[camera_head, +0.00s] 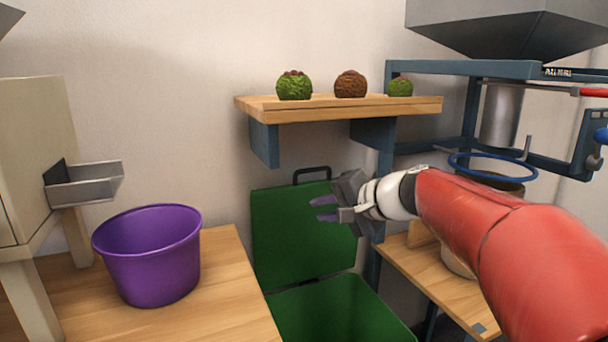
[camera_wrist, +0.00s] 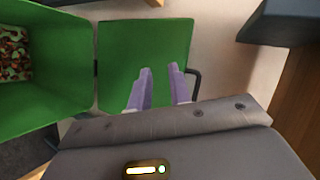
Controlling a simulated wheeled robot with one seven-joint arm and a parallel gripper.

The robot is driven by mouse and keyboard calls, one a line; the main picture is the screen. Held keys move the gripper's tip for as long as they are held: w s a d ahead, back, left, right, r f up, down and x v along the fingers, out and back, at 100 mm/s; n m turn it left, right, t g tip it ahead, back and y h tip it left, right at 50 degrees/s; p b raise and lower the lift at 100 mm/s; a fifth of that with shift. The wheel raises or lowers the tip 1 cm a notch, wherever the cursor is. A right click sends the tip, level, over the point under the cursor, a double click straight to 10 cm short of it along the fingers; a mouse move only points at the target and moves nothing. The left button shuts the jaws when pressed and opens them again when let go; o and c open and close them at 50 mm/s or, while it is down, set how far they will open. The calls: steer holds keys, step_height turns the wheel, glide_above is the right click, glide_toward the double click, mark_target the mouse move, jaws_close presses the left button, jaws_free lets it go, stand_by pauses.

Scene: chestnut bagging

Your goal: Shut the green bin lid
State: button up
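The green bin (camera_head: 335,312) stands on the floor between two wooden surfaces, with its lid (camera_head: 290,235) raised upright near the wall. A dark handle (camera_head: 311,172) sits on the lid's top edge. In the wrist view the lid (camera_wrist: 125,45) lies behind my fingers, with the handle (camera_wrist: 194,84) just right of them. The open bin (camera_wrist: 60,85) is at the left, holding brown and green pieces (camera_wrist: 14,55). My gripper (camera_head: 322,209) is in front of the lid's upper right part, below the handle. Its purple fingers (camera_wrist: 162,72) are apart with nothing between them; contact with the lid cannot be told.
A purple bucket (camera_head: 150,255) stands on the wooden table (camera_head: 225,300) at left. A wooden shelf (camera_head: 340,108) above the lid carries three round green or brown items. A blue frame with a ring (camera_head: 492,167) is at right. Bare wall lies left of the lid.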

mark_target(311, 171)
steer(key=w+r+m+t, duration=0.1)
steer(key=w, duration=0.2)
steer(key=w+r+m+t+y, duration=0.1)
steer(key=w, duration=0.3)
steer(key=w+d+r+m+t+y, duration=0.1)
steer(key=w, duration=0.3)
steer(key=shift+w+a+r, duration=0.1)
steer(key=shift+w+a, duration=0.2)
steer(key=p+x, duration=0.1)
steer(key=x, duration=0.6)
steer(key=shift+c, duration=0.3)
steer(key=shift+s, duration=0.1)
jaws_close()
